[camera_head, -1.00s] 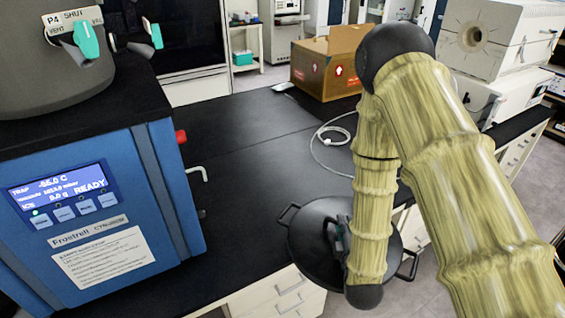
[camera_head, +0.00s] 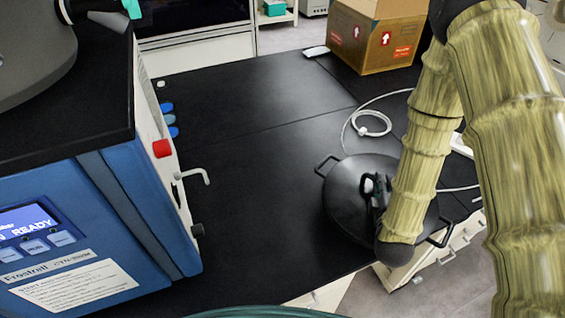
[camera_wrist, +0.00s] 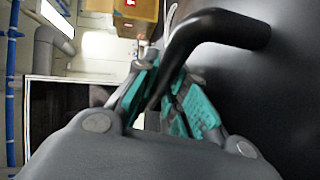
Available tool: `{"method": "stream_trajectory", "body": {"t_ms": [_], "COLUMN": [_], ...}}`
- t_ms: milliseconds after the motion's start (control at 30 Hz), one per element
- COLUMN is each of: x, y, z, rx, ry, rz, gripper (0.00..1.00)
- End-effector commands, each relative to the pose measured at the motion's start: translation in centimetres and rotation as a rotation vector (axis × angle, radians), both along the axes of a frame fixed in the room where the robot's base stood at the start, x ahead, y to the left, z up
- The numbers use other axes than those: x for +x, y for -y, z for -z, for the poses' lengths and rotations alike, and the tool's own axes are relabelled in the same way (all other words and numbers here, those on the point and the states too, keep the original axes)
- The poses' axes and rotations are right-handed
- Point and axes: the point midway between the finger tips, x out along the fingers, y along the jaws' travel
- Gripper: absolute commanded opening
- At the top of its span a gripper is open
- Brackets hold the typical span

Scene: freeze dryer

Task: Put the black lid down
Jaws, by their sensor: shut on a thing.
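The black lid (camera_head: 346,190) is a round, dark disc with loop handles at its rim, in the right half of the head view. It appears over the right part of the black bench top, near the front edge; I cannot tell whether it touches the bench. My gripper (camera_head: 374,190) is at the lid's centre and is shut on its middle handle. In the wrist view the teal-padded fingers (camera_wrist: 168,100) close around the black bar handle (camera_wrist: 215,28), and the lid's dark face (camera_wrist: 275,90) fills the right side. My arm hides part of the lid's right side.
A cardboard box (camera_head: 375,40) and a coiled white cable (camera_head: 372,124) lie behind the lid. The bench middle (camera_head: 260,170) is clear.

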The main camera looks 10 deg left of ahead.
Motion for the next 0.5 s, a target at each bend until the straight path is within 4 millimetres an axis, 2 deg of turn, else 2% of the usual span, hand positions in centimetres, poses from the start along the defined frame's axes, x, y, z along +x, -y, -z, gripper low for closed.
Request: {"method": "stream_trajectory", "body": {"t_ms": [167, 500], "x": [1.0, 2.5], "y": [-2.3, -8.5], "z": [0.6, 0.6], "rx": [0.000, 0.000], "ry": [0.007, 0.008], "rz": [-0.067, -0.249], "gripper": [0.00, 0.00]}}
